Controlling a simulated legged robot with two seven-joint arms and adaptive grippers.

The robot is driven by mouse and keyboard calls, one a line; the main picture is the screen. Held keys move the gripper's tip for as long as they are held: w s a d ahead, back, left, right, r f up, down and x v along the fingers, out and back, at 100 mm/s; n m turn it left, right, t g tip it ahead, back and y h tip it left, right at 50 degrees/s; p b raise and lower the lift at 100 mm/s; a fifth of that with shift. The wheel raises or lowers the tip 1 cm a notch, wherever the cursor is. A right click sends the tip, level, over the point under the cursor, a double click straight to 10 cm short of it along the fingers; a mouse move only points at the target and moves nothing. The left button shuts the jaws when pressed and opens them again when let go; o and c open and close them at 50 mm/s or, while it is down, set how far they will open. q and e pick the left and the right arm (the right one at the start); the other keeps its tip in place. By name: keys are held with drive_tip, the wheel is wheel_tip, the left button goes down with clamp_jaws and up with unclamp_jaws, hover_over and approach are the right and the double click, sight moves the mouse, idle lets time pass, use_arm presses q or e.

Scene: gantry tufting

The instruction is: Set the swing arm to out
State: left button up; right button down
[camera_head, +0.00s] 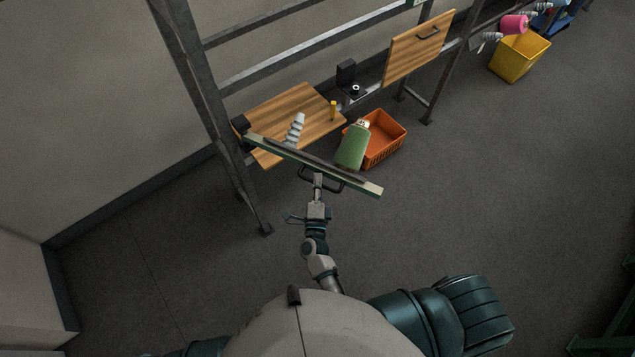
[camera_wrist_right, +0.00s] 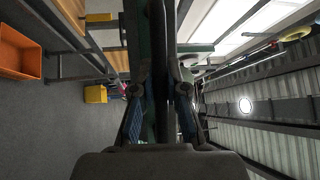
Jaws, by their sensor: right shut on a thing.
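The swing arm (camera_head: 350,182) is a long pale-green bar with a dark strip. It reaches from the frame post at the left, across the front of the wooden shelf, out to the right. A dark handle (camera_head: 335,187) sits on its near side. My right gripper (camera_head: 318,180) is shut on this handle. In the right wrist view the fingers (camera_wrist_right: 160,95) close on a dark upright bar that hides much of the middle. My left gripper is not in view.
A wooden shelf (camera_head: 270,115) holds a white ribbed piece (camera_head: 295,129) and a small yellow one (camera_head: 333,111). A yellow bin (camera_head: 518,58) stands far right. The floor right of the arm is clear.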

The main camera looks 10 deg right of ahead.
drive_tip(key=shift+f, duration=0.25)
drive_tip(key=c, duration=1.2)
unclamp_jaws()
drive_tip(key=shift+d, duration=0.1)
drive_tip(key=shift+w, duration=0.15)
